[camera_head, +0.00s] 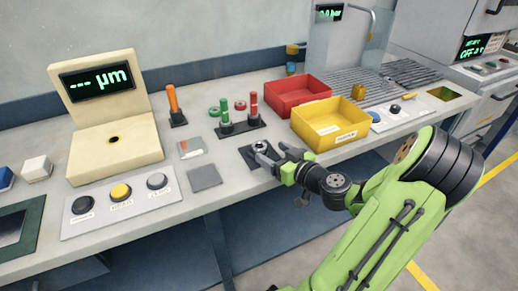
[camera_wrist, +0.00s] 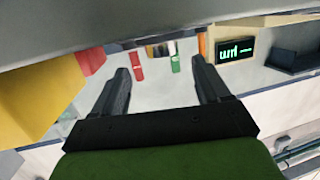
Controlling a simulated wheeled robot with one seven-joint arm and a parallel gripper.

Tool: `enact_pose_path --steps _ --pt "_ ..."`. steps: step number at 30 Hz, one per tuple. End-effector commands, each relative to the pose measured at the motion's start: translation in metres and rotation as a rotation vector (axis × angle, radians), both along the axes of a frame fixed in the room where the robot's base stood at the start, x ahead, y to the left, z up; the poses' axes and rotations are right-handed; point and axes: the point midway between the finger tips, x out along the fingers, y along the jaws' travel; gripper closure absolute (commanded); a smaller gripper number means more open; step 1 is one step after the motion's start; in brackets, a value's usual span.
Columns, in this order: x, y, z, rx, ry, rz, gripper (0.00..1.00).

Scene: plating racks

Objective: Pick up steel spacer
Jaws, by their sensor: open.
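I cannot make out the spacer in the wrist view.
Red (camera_head: 298,95) and yellow (camera_head: 330,122) bins stand behind and right of my gripper. Red and green pegs (camera_head: 225,118) stand behind the pad. A gauge with a display (camera_head: 115,120) and a button panel (camera_head: 120,203) lie left. A flat grey square (camera_head: 204,177) lies nearer.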

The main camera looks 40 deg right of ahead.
Motion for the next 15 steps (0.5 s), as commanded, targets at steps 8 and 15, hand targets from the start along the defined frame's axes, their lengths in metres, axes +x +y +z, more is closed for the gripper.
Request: enact_pose_path --steps 8,15 --pt "0.046 0.0 -0.01 0.0 -0.001 0.003 0.24" --pt "0.052 -0.002 -0.011 0.0 0.001 -0.001 0.24"
